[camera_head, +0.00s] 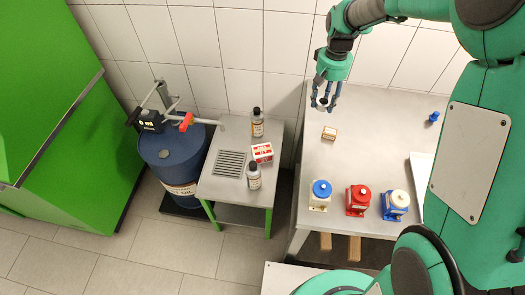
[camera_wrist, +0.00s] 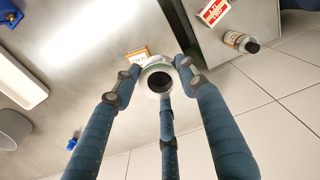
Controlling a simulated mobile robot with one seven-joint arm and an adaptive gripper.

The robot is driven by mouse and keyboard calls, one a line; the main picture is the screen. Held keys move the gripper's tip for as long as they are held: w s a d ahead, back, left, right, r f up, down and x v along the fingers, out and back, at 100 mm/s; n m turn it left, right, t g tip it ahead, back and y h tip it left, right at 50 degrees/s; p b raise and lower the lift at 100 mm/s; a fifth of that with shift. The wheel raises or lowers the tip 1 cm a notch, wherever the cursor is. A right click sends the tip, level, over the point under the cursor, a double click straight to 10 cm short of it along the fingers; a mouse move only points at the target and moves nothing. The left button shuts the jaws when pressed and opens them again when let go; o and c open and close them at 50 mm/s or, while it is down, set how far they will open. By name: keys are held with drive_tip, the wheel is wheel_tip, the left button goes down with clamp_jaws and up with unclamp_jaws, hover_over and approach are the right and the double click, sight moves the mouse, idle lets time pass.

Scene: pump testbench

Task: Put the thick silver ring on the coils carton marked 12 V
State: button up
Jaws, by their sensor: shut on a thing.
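My gripper (camera_head: 323,104) is over the left part of the steel bench, its blue fingers pointing down. In the wrist view its fingers are shut on a thick silver ring (camera_wrist: 148,76) with a dark hole. A small orange-and-white carton (camera_head: 329,133) lies on the bench, just below the gripper in the head view. It also shows in the wrist view (camera_wrist: 136,56), close beside the ring and partly hidden behind it. A gap seems to remain between ring and carton. A red-and-white carton (camera_head: 262,152) lies on the side table. The print on both cartons is too small to read surely.
The steel bench (camera_head: 365,153) has three pumps along its front: white-blue (camera_head: 320,195), red (camera_head: 357,200) and blue-white (camera_head: 395,204). A small blue part (camera_head: 433,117) lies at right. Two bottles (camera_head: 257,123) (camera_head: 253,176) stand on the side table, beside a blue drum (camera_head: 172,160).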

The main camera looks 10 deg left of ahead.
drive_tip(key=w+a, duration=0.3)
drive_tip(key=a, duration=1.9)
drive_tip(key=shift+f+n+b, duration=0.2)
drive_tip(key=shift+n+b, duration=0.1)
drive_tip(key=shift+b, duration=0.15)
wheel_tip(320, 180, down, 25)
drive_tip(key=shift+d, duration=0.1)
drive_tip(key=shift+f, duration=0.55)
drive_tip(key=shift+f, duration=0.1)
drive_tip(key=b, duration=0.1)
hover_over(263, 150)
drive_tip(key=shift+f, duration=3)
drive_tip(key=shift+f, duration=0.1)
drive_tip(key=shift+f+b, duration=0.5)
drive_tip(key=shift+f, duration=1.3)
drive_tip(key=shift+f, duration=0.15)
